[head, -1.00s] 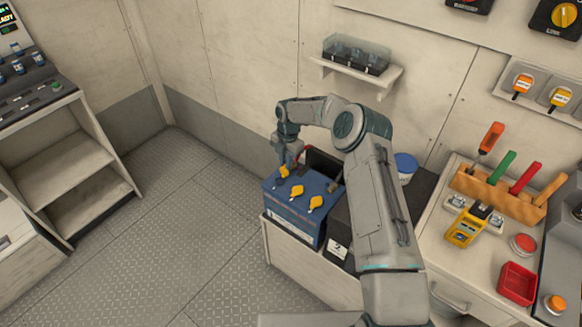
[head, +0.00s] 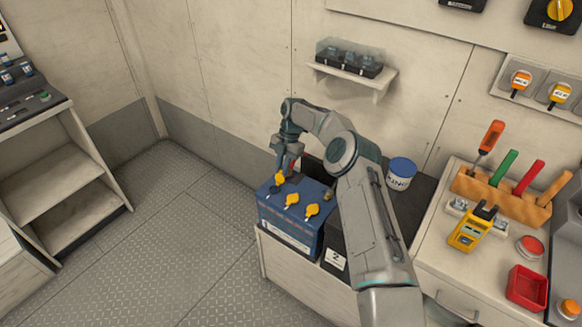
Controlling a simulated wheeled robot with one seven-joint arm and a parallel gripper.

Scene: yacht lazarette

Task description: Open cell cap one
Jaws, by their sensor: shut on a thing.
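A blue battery (head: 296,232) stands on a low cabinet in the head view, with three yellow cell caps on its top. My gripper (head: 284,170) is over its far-left corner, shut on the leftmost yellow cap (head: 280,179). That cap is tipped up, and a dark round spot shows on the battery top beside it. The middle cap (head: 291,200) and the right cap (head: 311,210) lie flat. Numbers on the caps are too small to read. My fingers partly hide the back of the leftmost cap.
The bench at right holds a tool rack (head: 500,200), a yellow meter (head: 467,232) and a red tray (head: 526,288). The floor at left is clear.

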